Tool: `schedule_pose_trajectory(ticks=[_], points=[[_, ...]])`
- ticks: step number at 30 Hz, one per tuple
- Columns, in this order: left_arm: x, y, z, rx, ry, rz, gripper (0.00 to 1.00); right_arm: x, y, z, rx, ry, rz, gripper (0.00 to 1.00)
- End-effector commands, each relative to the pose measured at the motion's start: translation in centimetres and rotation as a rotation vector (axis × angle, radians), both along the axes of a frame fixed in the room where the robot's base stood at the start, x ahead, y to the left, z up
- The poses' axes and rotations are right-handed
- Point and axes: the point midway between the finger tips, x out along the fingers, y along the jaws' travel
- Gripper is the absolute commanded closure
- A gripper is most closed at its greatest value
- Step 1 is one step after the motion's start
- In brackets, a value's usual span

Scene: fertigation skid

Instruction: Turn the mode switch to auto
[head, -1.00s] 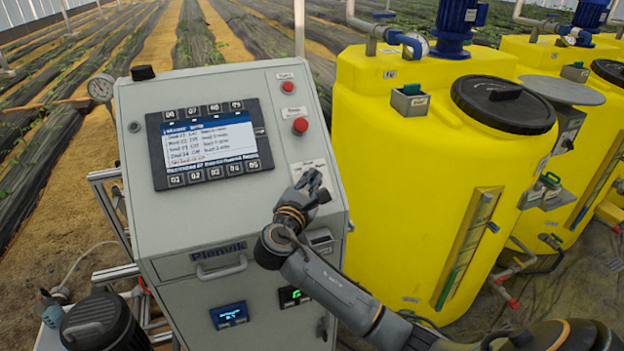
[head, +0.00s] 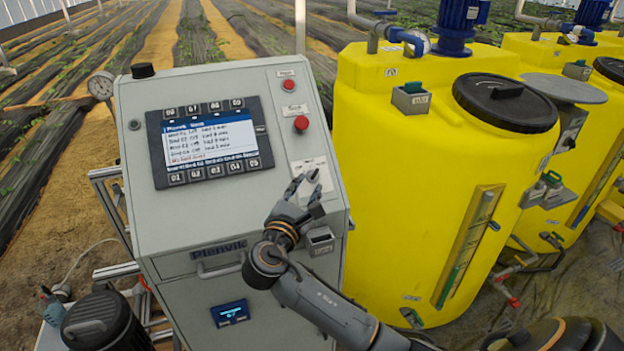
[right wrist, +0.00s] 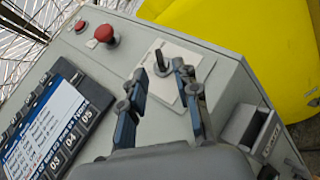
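The mode switch (right wrist: 160,62) is a small dark lever knob on a white plate (right wrist: 172,70) on the sloped panel, below the red buttons. In the head view the plate (head: 308,168) shows above my right gripper (head: 304,186), and the knob is hard to separate from the fingers. In the right wrist view my right gripper (right wrist: 160,78) is open, with one finger either side of the line to the knob. The knob shows in the gap near the fingertips; contact cannot be told. My left gripper is not in view.
Two red buttons (head: 301,124) (head: 288,85) sit above the switch. The panel screen (head: 210,143) is to the left. A small grey open box (head: 320,240) is fixed below the switch plate. A yellow tank (head: 400,190) stands close on the right.

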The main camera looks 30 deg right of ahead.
Motion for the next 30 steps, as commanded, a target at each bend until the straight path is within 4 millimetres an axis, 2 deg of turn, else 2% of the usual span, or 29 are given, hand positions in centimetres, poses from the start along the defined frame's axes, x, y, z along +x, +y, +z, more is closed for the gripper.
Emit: schedule_pose_trajectory(ticks=[6,12,30], points=[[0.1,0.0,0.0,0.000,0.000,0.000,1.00,-2.9,3.5,0.0,0.004,-0.001,0.001,0.69],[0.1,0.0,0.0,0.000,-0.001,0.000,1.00,-4.2,5.2,0.1,0.001,-0.002,0.000,0.69],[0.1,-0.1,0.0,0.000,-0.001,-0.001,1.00,-4.5,5.4,0.0,0.005,-0.001,-0.001,0.69]])
